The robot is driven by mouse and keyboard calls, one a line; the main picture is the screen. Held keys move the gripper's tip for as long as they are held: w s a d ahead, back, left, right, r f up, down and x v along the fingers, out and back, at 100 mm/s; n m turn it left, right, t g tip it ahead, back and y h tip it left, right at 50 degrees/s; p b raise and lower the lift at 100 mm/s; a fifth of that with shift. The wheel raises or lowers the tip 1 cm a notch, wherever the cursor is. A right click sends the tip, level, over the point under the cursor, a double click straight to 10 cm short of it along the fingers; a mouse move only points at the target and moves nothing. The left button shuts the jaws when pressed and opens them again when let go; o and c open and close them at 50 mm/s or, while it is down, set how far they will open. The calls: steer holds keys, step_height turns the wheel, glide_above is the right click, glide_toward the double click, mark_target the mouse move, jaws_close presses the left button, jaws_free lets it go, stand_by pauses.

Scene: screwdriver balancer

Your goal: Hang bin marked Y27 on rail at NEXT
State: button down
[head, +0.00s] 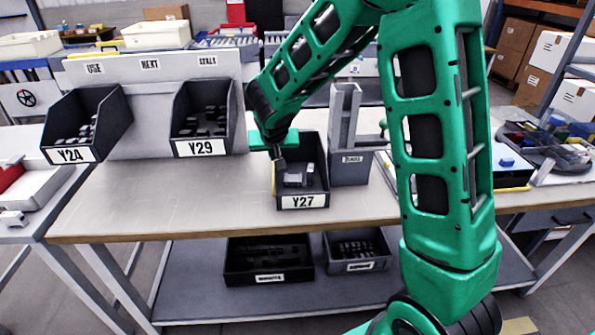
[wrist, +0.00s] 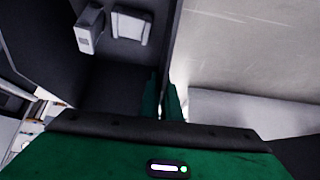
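The grey bin marked Y27 (head: 303,202) stands upright on the bench, open at the top, with a few small grey parts inside. My gripper (head: 277,153) is at its left wall. In the wrist view my green fingers (wrist: 163,97) sit either side of the bin's wall, one inside and one outside, and look closed on it. The fingertips are partly hidden. The rail panel (head: 135,73) at the back left carries the labels USE, NEXT and STALE. The space below NEXT (head: 150,64) is bare, between two hanging bins.
Bin Y24 (head: 70,155) hangs under USE and bin Y29 (head: 199,147) under STALE. A tall grey holder (head: 350,165) stands just right of Y27. The bench top (head: 150,205) is clear at front left. Two dark bins lie on the lower shelf (head: 200,290).

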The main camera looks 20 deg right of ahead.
steer(key=shift+r, duration=2.05)
